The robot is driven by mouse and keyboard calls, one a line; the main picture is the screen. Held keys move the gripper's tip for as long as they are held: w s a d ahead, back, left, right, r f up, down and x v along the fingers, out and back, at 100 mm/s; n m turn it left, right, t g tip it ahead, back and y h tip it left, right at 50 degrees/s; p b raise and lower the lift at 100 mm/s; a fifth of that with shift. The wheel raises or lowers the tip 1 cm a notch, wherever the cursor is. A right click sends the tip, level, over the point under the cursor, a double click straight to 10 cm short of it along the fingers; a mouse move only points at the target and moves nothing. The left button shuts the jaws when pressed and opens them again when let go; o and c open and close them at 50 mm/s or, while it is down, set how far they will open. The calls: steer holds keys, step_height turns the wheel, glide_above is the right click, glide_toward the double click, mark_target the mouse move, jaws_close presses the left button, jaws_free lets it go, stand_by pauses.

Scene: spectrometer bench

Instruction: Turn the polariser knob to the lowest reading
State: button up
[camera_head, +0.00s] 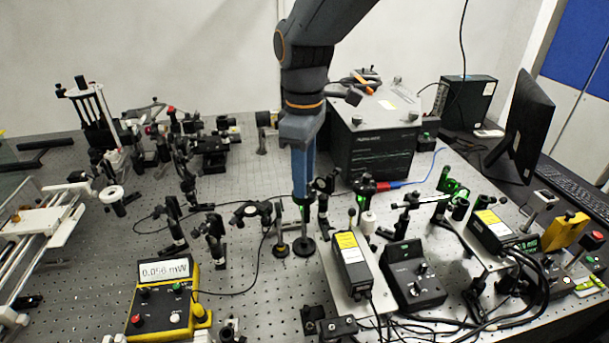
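My gripper (303,194) reaches down from the top of the picture, its blue fingers pointing at the bench above a dark post with a round base (304,246). The fingers cover what is at the post's top, so the polariser knob cannot be made out and I cannot tell whether they touch it. A little green light shows beside the fingertips.
Small optics on posts stand close by on both sides, including a ring mount (279,231) at left and a white cylinder (367,222) at right. A black box with a yellow label (349,254) stands in front. A large dark box (373,139) is behind.

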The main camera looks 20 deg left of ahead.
steer(key=shift+r+b, duration=1.2)
steer(key=shift+r, duration=2.75)
